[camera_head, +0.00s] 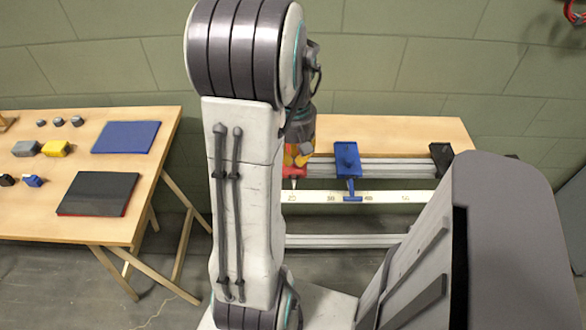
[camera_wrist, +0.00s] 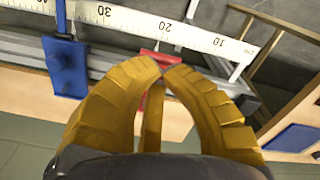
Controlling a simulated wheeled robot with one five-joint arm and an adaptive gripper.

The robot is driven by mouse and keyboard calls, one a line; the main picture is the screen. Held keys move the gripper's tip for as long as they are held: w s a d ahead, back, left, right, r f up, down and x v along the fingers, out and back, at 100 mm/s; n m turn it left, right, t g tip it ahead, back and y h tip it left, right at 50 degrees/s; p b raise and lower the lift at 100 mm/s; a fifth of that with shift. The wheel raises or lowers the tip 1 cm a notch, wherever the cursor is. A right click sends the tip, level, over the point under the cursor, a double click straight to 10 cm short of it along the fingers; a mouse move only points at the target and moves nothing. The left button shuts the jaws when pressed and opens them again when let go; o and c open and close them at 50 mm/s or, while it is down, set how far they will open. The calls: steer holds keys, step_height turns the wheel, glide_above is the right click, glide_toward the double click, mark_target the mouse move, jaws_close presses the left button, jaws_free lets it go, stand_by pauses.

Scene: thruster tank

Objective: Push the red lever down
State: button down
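The red lever (camera_head: 293,172) is on the rail bench in the head view, left of the blue lever (camera_head: 347,160) and mostly hidden by my arm and gripper. In the wrist view, red parts of the red lever (camera_wrist: 158,57) show just beyond my fingertips and between the fingers. My gripper (camera_wrist: 164,66) has yellow fingers curved inward with their tips close together, looking shut. It also shows in the head view (camera_head: 299,160), right over the red lever. Whether the fingertips touch the red lever cannot be told.
A white numbered scale (camera_head: 375,197) runs along the rail's front. The blue lever also shows in the wrist view (camera_wrist: 66,65), left of my fingers. A black block (camera_head: 441,157) stands at the rail's right. A separate table with a blue mat (camera_head: 126,137) and small blocks stands left.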

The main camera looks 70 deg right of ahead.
steer(key=shift+f+b, duration=1.25)
steer(key=shift+f, duration=0.25)
stand_by(0.3)
steer(key=shift+s+a+f+b, duration=0.15)
steer(key=shift+a+f+b, duration=0.3)
steer(key=shift+a+b, duration=0.1)
stand_by(0.3)
steer(key=shift+s+a+f, duration=0.1)
steer(key=shift+a+f, duration=0.05)
steer(key=shift+a, duration=0.05)
steer(key=shift+s+a+f+b, duration=0.2)
steer(key=shift+a+f+b, duration=0.5)
steer(key=shift+b, duration=0.3)
stand_by(0.7)
steer(key=shift+s+a+f+b, duration=0.1)
steer(key=shift+a+f+b, duration=0.1)
steer(key=shift+f+b, duration=0.3)
steer(key=shift+s+a+f+b, duration=0.1)
steer(key=shift+a+f+b, duration=0.05)
steer(key=shift+f+b, duration=0.35)
stand_by(0.5)
steer(key=shift+a+f+b, duration=0.1)
steer(key=shift+f+b, duration=0.45)
steer(key=shift+f, duration=0.25)
steer(key=shift+r, duration=0.25)
